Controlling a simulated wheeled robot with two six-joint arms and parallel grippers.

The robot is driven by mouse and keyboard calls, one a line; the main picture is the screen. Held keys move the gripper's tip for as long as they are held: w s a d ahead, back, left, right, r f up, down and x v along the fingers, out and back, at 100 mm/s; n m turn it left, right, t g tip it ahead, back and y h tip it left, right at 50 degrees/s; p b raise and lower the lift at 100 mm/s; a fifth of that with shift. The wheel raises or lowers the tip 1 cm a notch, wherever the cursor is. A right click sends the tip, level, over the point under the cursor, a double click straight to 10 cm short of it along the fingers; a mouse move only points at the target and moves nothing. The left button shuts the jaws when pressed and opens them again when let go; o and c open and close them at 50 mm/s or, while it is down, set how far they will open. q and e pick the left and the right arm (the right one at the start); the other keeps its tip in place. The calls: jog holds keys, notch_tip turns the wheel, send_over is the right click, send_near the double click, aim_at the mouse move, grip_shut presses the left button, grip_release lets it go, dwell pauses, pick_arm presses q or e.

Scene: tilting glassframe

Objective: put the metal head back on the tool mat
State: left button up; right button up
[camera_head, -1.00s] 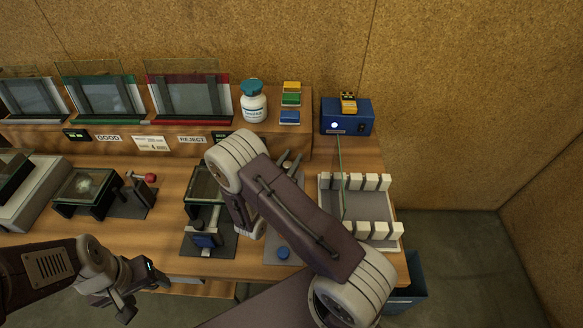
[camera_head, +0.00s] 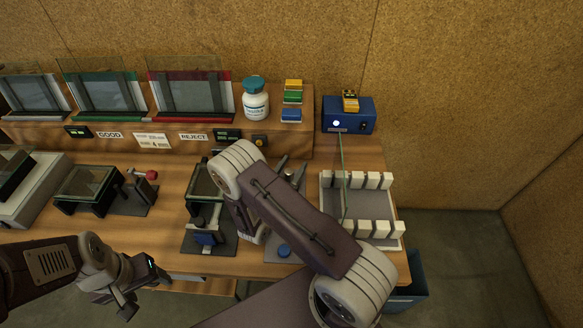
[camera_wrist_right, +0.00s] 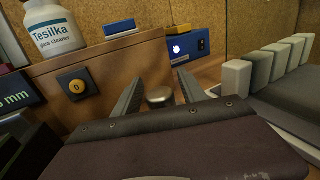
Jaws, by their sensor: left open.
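A round metal head (camera_wrist_right: 160,97) shows between the two fingers of my right gripper (camera_wrist_right: 161,82) in the right wrist view, with small gaps at both sides. In the head view, the metal head (camera_head: 289,173) is a small bright piece between the fingertips of my right gripper (camera_head: 291,168); the arm partly covers this area. The fingers look apart, not closed on it. A grey mat (camera_head: 270,251), which seems to be the tool mat, lies under the right arm and is largely hidden. My left gripper (camera_head: 146,298) is open and empty, at the table's front edge.
A white-block rack (camera_head: 326,208) holding an upright glass pane is to the right. A dark clamp fixture (camera_head: 208,240) is to the left. The shelf carries a Tesilka bottle (camera_head: 256,104); a blue box (camera_head: 348,122) stands beside it.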

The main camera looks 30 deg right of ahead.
jog(key=b+v, duration=0.1)
jog(key=v, duration=1.1)
jog(key=shift+r+b, duration=0.15)
jog(key=shift+b, duration=0.15)
